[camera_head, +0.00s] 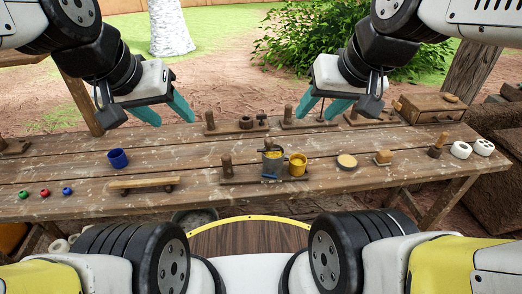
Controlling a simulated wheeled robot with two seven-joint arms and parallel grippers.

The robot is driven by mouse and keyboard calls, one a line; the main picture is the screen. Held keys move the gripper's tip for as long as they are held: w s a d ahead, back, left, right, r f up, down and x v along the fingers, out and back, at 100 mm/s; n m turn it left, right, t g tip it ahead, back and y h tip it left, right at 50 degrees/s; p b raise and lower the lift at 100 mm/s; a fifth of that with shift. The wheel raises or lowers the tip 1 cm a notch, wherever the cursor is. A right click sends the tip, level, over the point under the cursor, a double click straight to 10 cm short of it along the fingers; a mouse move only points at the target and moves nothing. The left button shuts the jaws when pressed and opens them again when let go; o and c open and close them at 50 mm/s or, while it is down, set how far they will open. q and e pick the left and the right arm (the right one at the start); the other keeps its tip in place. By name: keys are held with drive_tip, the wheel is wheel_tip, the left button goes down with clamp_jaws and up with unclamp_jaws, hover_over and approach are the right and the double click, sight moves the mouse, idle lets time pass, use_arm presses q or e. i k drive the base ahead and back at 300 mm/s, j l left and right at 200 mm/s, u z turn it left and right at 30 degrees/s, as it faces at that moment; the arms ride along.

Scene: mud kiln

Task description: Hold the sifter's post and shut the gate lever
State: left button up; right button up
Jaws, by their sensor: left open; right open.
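The sifter (273,162) appears to be the small grey container with yellow in its top, standing on a wooden base near the middle of the table. A wooden post (227,167) rises from the left end of that base. A small blue piece (269,177) low at the container's front looks like the gate lever; its exact position is too small to tell. My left gripper (161,112) is open and empty, above the table's back edge, left of the sifter. My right gripper (323,106) is open and empty, behind and right of the sifter. Neither touches it.
A yellow cup (298,165) stands close at the sifter's right. A blue cup (118,158), a plank on rollers (145,184) and small coloured balls lie left. Wooden fixtures with posts (236,125) line the back. A wooden box (432,107) and white rings (461,150) are right.

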sight(273, 175)
drive_tip(key=j+z, duration=0.3)
drive_tip(key=k+j+z, duration=0.1)
drive_tip(key=j+z, duration=0.25)
drive_tip(key=j, duration=0.15)
drive_tip(key=k+j+z, duration=0.15)
drive_tip(key=z, duration=0.15)
drive_tip(key=k+j+z, duration=0.15)
drive_tip(key=j+z, duration=0.15)
